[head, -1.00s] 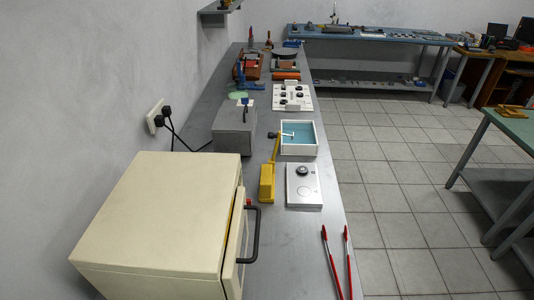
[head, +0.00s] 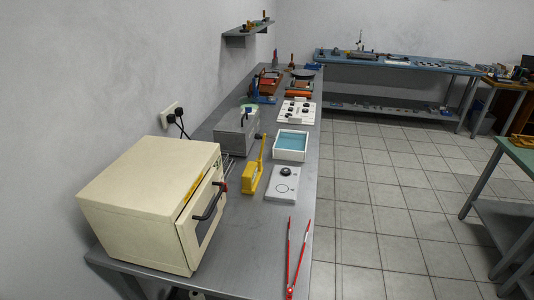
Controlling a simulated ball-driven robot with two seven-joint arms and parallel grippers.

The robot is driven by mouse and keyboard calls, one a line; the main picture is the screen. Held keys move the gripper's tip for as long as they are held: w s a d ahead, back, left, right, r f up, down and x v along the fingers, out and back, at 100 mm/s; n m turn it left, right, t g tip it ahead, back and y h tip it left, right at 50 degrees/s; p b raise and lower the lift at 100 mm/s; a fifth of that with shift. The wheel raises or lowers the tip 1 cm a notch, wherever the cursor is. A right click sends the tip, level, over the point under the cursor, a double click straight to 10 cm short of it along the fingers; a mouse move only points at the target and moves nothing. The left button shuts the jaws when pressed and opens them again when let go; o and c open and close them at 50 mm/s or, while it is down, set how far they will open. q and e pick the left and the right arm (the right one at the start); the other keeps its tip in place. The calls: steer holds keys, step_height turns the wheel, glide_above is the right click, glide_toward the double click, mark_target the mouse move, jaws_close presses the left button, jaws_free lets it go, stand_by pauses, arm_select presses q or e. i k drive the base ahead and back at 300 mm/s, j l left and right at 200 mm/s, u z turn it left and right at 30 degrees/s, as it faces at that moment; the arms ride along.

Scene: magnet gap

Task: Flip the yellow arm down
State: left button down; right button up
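A yellow device (head: 250,182) stands on the grey metal bench. Its slim yellow arm (head: 262,150) points up and slightly right from the base, and a dark tip shows near its top. The arm stands beside the left edge of a white tray with a blue inside (head: 291,145). Whether the arm touches the tray I cannot tell. Neither of my grippers is in view.
A cream oven-like box (head: 150,195) with a dark handle stands at the front left. A silver plate with a black knob (head: 283,184) lies right of the yellow device. Red tongs (head: 289,262) lie at the bench's front right. A grey box (head: 236,130) stands behind.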

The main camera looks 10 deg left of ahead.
mark_target(257, 136)
steer(key=l+u, duration=0.2)
steer(key=l, duration=0.7)
steer(key=k+l+u, duration=0.1)
steer(key=l+u, duration=0.15)
steer(key=l, duration=0.65)
steer(key=i+l+u, duration=0.1)
steer(key=l, duration=0.25)
steer(key=i+l+u, duration=0.1)
steer(key=i+l, duration=0.15)
steer(key=i+l+u, duration=0.1)
steer(key=l, duration=0.35)
steer(key=i+l, duration=0.2)
steer(key=l, duration=0.2)
steer(key=i+l+u, duration=0.1)
steer(key=i+l, duration=0.1)
steer(key=l, duration=0.1)
